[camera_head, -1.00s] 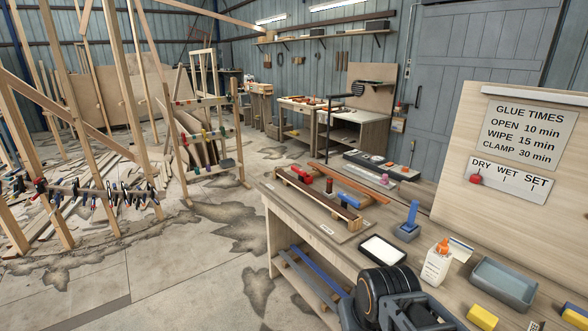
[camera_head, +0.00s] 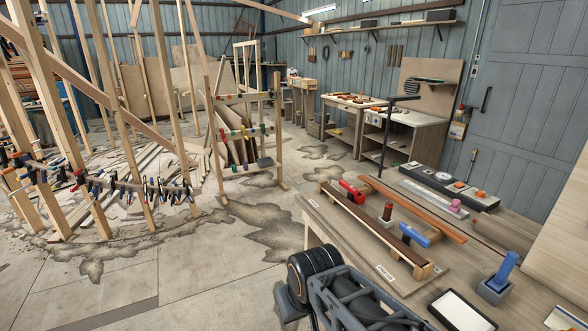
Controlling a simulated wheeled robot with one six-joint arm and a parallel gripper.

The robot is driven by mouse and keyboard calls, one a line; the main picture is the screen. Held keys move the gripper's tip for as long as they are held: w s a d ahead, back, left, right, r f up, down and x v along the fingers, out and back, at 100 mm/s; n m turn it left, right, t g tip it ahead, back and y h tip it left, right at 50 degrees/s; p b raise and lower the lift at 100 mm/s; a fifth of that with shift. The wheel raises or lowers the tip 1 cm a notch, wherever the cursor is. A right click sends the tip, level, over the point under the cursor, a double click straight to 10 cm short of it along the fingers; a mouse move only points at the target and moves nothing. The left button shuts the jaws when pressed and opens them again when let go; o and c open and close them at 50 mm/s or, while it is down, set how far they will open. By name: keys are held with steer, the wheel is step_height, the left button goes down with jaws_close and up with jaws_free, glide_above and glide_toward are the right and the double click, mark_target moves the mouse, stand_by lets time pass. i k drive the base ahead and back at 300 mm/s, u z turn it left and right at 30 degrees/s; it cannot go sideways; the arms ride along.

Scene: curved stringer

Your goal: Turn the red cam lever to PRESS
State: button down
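The likely red cam lever (camera_head: 351,191) lies at the far left end of a long wooden clamping jig (camera_head: 372,226) on the workbench. A similar blue lever (camera_head: 414,235) lies nearer, at the jig's right end. A small white label (camera_head: 386,272) is on the base board by the jig's near end; its text is too small to read. I cannot see a PRESS mark. Part of my dark arm shows at the bottom centre, in front of the bench. My gripper's fingers are not in view, and nothing of mine is seen touching the lever.
A red-topped knob (camera_head: 388,211) stands beside the jig, with an orange-brown strip (camera_head: 410,206) behind it. A blue-handled tool (camera_head: 497,279) and a white-topped pad (camera_head: 461,312) are at the right. A clamp rack (camera_head: 246,133) stands beyond; open floor lies left of the bench.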

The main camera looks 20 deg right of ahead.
mark_target(345, 185)
steer(key=u, duration=0.35)
steer(key=i, duration=2.2)
steer(key=z, duration=0.45)
steer(key=i, duration=1.25)
steer(key=z, duration=1.6)
steer(key=i, duration=0.85)
steer(key=z, duration=0.55)
